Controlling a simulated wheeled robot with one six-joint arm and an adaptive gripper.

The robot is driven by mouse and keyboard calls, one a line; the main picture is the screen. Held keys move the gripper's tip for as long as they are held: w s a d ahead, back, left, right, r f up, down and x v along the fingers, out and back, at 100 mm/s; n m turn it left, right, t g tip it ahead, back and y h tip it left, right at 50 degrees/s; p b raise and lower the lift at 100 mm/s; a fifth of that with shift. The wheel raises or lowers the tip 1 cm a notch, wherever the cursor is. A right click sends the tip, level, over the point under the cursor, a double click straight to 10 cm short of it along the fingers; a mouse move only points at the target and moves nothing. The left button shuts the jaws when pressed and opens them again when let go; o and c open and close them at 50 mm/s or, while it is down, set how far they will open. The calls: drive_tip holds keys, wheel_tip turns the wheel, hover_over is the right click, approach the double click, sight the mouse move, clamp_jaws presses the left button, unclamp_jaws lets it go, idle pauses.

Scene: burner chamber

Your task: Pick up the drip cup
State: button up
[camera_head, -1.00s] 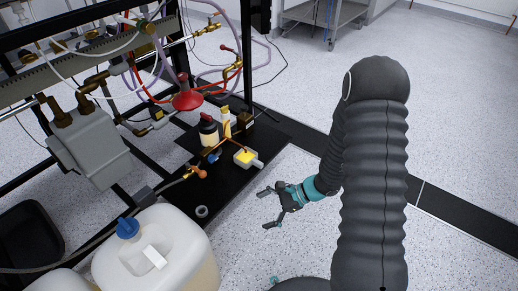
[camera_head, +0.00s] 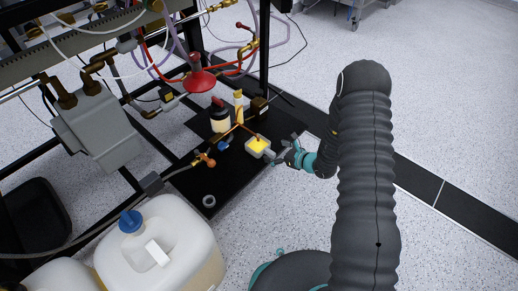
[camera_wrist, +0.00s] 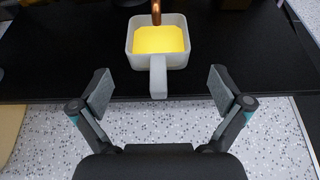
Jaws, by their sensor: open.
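The drip cup (camera_wrist: 133,50) is a small square light-grey cup with yellow contents and a straight handle (camera_wrist: 158,78) pointing toward me. It stands on the black shelf under the end of a copper pipe. In the head view the cup (camera_head: 250,149) sits at the shelf's right edge. My gripper (camera_wrist: 159,85) is open in the wrist view, with one finger on each side of the handle's end and clear gaps to both. In the head view my gripper (camera_head: 283,155) is right beside the cup's handle, and the contact there is too small to tell.
A copper pipe (camera_wrist: 156,12) comes down over the cup. A dark bottle with a pale label (camera_head: 220,121) and a brass valve (camera_head: 259,105) stand behind it. A grey ring (camera_head: 209,201) lies on the black shelf (camera_head: 195,184). A white canister (camera_head: 186,233) stands in front. The floor at right is clear.

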approach(252, 142)
drive_tip(key=x, duration=0.4)
drive_tip(key=shift+a+f, duration=0.2)
drive_tip(key=shift+a, duration=0.1)
drive_tip(key=c, duration=1.1)
drive_tip(key=shift+r, duration=0.15)
drive_tip(key=shift+r, duration=0.15)
drive_tip(key=s+d, duration=1.1)
drive_tip(key=d, duration=0.3)
drive_tip(key=shift+d, duration=0.1)
